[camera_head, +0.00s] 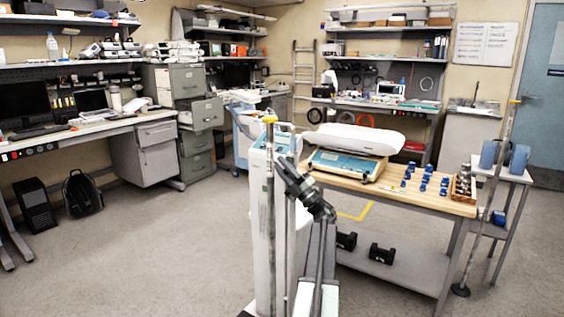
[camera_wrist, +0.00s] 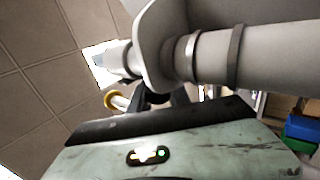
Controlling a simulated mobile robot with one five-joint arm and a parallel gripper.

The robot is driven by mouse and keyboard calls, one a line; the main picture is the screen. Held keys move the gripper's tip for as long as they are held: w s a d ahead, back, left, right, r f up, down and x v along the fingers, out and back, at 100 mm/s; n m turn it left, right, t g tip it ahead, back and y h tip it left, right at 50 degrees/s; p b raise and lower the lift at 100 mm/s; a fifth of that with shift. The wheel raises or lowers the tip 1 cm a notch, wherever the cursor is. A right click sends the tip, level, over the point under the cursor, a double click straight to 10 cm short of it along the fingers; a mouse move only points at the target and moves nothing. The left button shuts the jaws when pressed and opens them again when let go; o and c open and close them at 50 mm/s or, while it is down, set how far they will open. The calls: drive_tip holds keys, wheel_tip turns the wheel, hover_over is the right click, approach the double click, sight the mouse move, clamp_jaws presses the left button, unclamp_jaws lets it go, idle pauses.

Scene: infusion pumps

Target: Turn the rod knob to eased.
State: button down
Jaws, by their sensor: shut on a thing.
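An upright grey rod (camera_head: 269,205) with a yellow top (camera_head: 270,119) stands at the front of a white unit (camera_head: 258,230) in the head view. My gripper (camera_head: 281,164) reaches up from the lower right to the rod's side, below the yellow top. In the wrist view, a pale pole with ring collars (camera_wrist: 270,58) crosses above my gripper body, and a yellow-rimmed end (camera_wrist: 112,99) shows at left. The dark fingers of my gripper (camera_wrist: 150,98) are shut on what seems to be the rod knob. The knob is mostly hidden, and its setting cannot be read.
A wooden workbench (camera_head: 430,197) at right holds a scale (camera_head: 345,165) and several blue pieces. Another rod (camera_head: 487,200) stands on a round foot at far right. Dark weights (camera_head: 382,253) lie on the bench's lower shelf.

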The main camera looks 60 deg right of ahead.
idle(0.5)
drive_tip(key=c, duration=1.2)
unclamp_jaws()
drive_tip(key=b+v, duration=0.4)
drive_tip(key=v, duration=0.3)
drive_tip(key=shift+s+f+b, duration=0.2)
drive_tip(key=shift+s+b, duration=0.15)
